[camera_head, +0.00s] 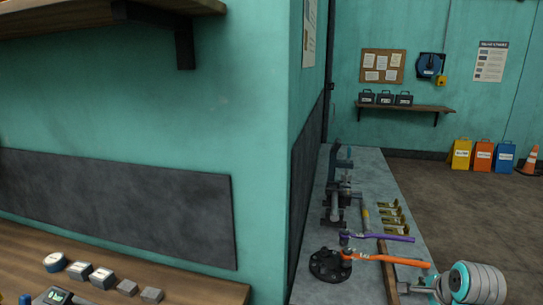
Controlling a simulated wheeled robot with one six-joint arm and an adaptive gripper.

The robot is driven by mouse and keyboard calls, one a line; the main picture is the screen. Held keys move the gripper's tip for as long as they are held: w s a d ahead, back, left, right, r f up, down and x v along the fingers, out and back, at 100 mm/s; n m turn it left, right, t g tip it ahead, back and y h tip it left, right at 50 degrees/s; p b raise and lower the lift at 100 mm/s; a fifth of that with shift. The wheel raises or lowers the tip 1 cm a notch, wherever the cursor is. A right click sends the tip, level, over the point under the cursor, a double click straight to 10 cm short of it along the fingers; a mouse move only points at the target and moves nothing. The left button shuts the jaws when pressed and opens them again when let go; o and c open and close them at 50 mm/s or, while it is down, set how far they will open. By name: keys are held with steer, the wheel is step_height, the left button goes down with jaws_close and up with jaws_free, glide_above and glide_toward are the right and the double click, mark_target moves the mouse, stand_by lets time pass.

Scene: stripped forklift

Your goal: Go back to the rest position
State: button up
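Part of my own arm shows at the lower right of the head view, a grey ribbed joint with a teal cap. No gripper fingers can be made out there, so I cannot see what my gripper holds. A grey workbench (375,165) runs back along the wall to the right of the teal corner. On it lie an orange-handled tool (390,260), a purple-handled tool (385,237), a dark round flange (328,264) and several brass-coloured parts (392,212). A dark vise-like assembly (340,200) stands further back.
A teal wall (240,110) with a protruding corner fills the left and middle. A wooden counter (190,285) with small boxes is at lower left, a shelf (90,20) above. Open floor (450,190) lies right, before coloured bins (483,155) and a traffic cone (530,160).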

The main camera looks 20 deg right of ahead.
steer(key=s+a+f+n+t, duration=0.15)
steer(key=a+f+n, duration=0.35)
steer(key=a+f, duration=0.75)
steer(key=s+a+f+n+t, duration=0.1)
steer(key=s+a+f+n, duration=0.15)
steer(key=a, duration=0.25)
steer(key=s+a+f+n+t, duration=0.2)
steer(key=s+a+n, duration=0.15)
steer(key=a, duration=0.25)
steer(key=s+a+r+n+t+y, duration=0.1)
steer(key=s+a+n, duration=0.25)
steer(key=s, duration=0.35)
steer(key=s+a+r+n+t, duration=0.1)
steer(key=s+a+n, duration=0.2)
steer(key=s+a, duration=0.25)
steer(key=s+a+r+n+t+y, duration=0.2)
steer(key=s+r+n, duration=0.4)
steer(key=s, duration=0.6)
step_height(320, 180, up, 2)
steer(key=shift+a+r, duration=0.1)
steer(key=shift+a, duration=0.55)
